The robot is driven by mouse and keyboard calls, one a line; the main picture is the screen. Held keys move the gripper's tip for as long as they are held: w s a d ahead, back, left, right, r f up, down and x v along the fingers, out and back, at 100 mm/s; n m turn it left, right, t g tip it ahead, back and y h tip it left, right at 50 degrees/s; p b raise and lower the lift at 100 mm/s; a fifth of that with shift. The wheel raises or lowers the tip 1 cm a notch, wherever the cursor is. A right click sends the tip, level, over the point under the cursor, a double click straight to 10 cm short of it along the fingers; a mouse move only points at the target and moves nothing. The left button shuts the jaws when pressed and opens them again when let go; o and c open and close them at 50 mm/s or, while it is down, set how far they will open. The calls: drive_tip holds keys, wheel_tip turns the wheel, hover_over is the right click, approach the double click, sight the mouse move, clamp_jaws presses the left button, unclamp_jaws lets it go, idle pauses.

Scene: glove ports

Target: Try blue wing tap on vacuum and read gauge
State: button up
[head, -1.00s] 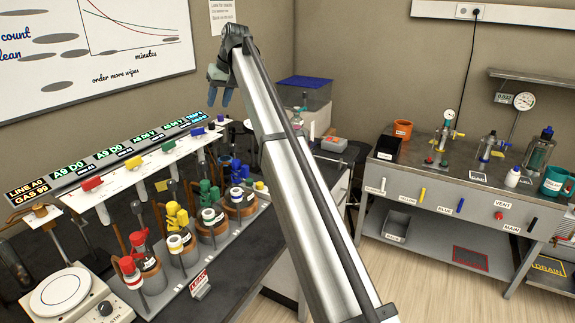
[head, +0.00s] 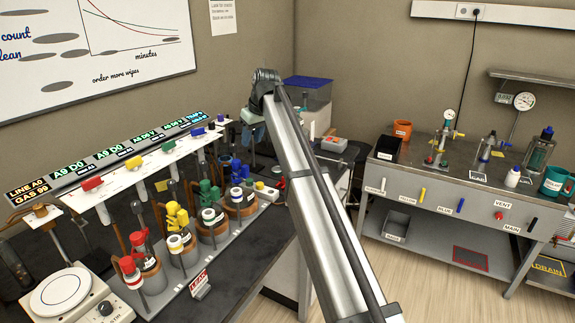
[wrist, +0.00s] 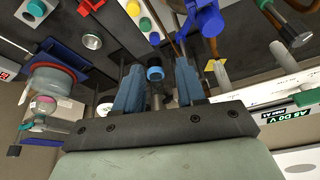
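In the head view a small blue tap (head: 221,118) sits at the far right end of the white manifold bar (head: 125,178), past the yellow, green and red taps. My gripper (head: 250,136) hangs fingers down just right of that end, partly hidden by my arm. In the wrist view my gripper (wrist: 157,88) has its two blue-grey fingers apart. A blue-ringed cylinder (wrist: 155,73) shows between them; I cannot tell its depth. A large blue piece (wrist: 206,20) shows at upper right; I cannot tell whether it is the tap. A round gauge (head: 524,101) hangs at the right.
Several lit displays (head: 68,171) run above the bar. Flasks with coloured clips (head: 208,214) stand in a rack below it. A side bench (head: 455,185) at right holds glassware and a smaller gauge (head: 450,114). Open floor lies between.

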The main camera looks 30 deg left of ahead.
drive_tip(key=w+d+f+m, duration=0.1)
drive_tip(key=w+d+f, duration=0.4)
drive_tip(key=d+f, duration=0.4)
drive_tip(key=shift+d+f+h, duration=0.3)
drive_tip(key=shift+d+f, duration=0.05)
drive_tip(key=shift+d, duration=0.25)
drive_tip(key=shift+o, duration=0.6)
drive_tip(key=shift+a+r, duration=0.1)
drive_tip(key=o, duration=0.5)
drive_tip(key=shift+m, duration=0.3)
drive_tip(key=s+a+r, duration=0.1)
drive_tip(key=a+r, duration=0.2)
drive_tip(key=s+a+r, duration=0.2)
drive_tip(key=a+r, duration=0.2)
drive_tip(key=s+a+r, duration=0.1)
drive_tip(key=a+r, duration=0.2)
drive_tip(key=shift+s+a+r, duration=0.15)
drive_tip(key=shift+s+r, duration=0.05)
drive_tip(key=shift+s, duration=0.1)
drive_tip(key=shift+o, duration=0.2)
drive_tip(key=t, duration=0.1)
approach(197, 129)
drive_tip(key=w+d+v, duration=0.1)
drive_tip(key=v, duration=0.4)
drive_tip(key=shift+m, duration=0.3)
drive_tip(key=x, duration=0.9)
drive_tip(key=a+x, duration=0.1)
drive_tip(key=x, duration=0.4)
drive_tip(key=shift+s+r, duration=0.15)
drive_tip(key=shift+s, duration=0.2)
